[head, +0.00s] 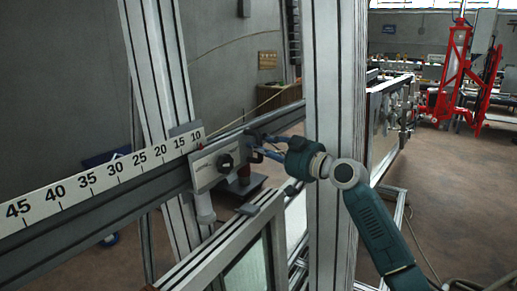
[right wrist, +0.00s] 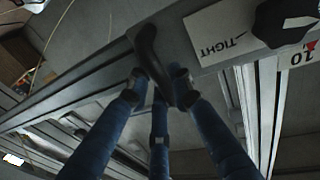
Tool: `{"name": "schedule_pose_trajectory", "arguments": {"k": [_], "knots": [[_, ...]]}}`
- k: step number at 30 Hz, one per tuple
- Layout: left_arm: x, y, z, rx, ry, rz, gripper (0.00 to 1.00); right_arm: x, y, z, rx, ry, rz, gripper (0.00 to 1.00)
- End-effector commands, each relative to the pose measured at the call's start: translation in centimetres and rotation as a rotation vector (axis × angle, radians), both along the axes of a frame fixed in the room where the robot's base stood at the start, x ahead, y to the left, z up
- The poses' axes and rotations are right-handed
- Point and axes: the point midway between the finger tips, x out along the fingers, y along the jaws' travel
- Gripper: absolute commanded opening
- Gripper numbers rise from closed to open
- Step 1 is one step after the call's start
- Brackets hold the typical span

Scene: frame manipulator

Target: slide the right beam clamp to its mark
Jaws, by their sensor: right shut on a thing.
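The right beam clamp (head: 208,168) is a grey block with a black knob (head: 226,162), riding on the horizontal beam near the 10 end of the white scale (head: 100,178). A small red pointer shows at its top by the 10. My right gripper (head: 262,151) reaches in from the right, beside the clamp. In the right wrist view its blue fingers (right wrist: 157,88) close around the clamp's dark lever handle (right wrist: 148,50). That view also shows the clamp's plate (right wrist: 215,42) with the word TIGHT. The target mark cannot be made out. My left gripper is not in view.
A tall aluminium post (head: 334,100) stands right of the clamp, close to my right wrist. Another post (head: 160,70) stands behind the scale. A lower frame (head: 225,245) sits beneath the beam. A red machine (head: 455,75) stands far back right.

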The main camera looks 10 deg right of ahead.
Motion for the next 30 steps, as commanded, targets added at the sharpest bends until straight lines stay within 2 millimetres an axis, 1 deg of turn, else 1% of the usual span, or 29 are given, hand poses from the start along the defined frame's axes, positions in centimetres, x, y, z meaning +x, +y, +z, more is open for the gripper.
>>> {"name": "schedule_pose_trajectory", "arguments": {"k": [1, 2, 3, 5, 13, 17, 20, 27, 30], "knots": [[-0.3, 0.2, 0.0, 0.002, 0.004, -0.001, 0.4, 0.1, -0.4, 0.6, 0.002, -0.01, -0.009, 0.0], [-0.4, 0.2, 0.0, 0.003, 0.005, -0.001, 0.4, 0.1, -0.4, 0.6, 0.002, -0.01, -0.009, 0.0], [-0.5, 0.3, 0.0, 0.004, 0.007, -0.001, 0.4, 0.1, -0.4, 0.6, 0.002, -0.011, -0.009, 0.29], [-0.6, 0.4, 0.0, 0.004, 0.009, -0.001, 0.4, 0.1, -0.4, 0.6, 0.002, -0.01, -0.009, 0.4], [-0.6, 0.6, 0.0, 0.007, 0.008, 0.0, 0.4, 0.0, -0.1, 0.3, 0.001, -0.005, -0.003, 0.4], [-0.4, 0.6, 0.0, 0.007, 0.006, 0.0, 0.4, -0.5, -0.6, 0.2, 0.001, -0.005, -0.004, 0.4], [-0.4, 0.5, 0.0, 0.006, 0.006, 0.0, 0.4, -1.7, -1.4, 0.2, -0.001, -0.006, -0.005, 0.4], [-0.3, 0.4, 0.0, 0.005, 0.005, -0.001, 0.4, -6.0, -4.3, 0.0, -0.003, -0.003, -0.006, 0.4], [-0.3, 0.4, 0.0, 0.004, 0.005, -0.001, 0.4, -7.5, -5.5, 0.1, -0.002, -0.004, -0.007, 0.4]]}}
